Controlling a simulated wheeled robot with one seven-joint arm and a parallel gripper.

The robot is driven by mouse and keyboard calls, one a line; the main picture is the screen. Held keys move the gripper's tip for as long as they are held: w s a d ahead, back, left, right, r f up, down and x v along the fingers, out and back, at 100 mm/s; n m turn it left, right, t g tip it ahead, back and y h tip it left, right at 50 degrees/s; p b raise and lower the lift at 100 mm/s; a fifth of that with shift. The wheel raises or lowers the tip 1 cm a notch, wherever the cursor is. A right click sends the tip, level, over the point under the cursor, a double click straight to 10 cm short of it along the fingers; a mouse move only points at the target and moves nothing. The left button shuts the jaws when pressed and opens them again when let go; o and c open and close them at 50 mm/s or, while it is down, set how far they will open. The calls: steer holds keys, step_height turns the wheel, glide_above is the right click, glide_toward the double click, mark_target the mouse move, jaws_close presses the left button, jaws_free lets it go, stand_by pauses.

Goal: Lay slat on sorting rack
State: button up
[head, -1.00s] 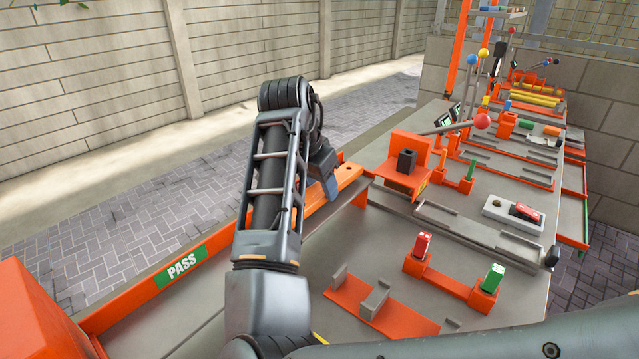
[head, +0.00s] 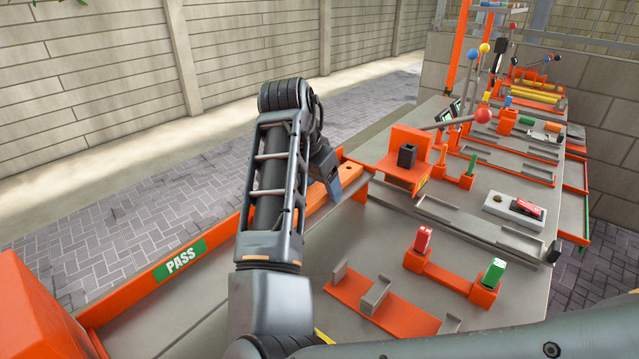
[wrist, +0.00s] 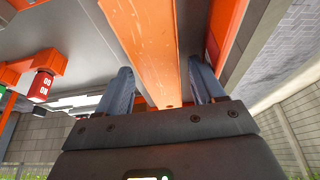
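The orange slat (head: 347,170), with a small dark hole near its end, lies along the left side of the bench. My gripper (head: 327,183) points down over it, and my arm hides part of the slat. In the wrist view the slat (wrist: 150,45) runs between the two blue-grey fingers of my gripper (wrist: 163,78). The fingers stand apart with a gap seen on each side of the slat. An orange rail with a green PASS sign (head: 180,260) runs along the left edge; it appears to belong to the sorting rack.
An orange bracket with a black socket (head: 407,156) stands just right of the slat's end. Red (head: 423,240) and green (head: 494,273) switches and an orange cradle (head: 365,300) are on the near bench. Levers with ball knobs stand further back. Paving lies left.

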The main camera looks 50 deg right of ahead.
steer(key=shift+o, duration=0.6)
steer(key=v, duration=0.7)
steer(key=shift+a+r, duration=0.2)
steer(key=shift+r, duration=0.15)
steer(key=shift+s, duration=0.1)
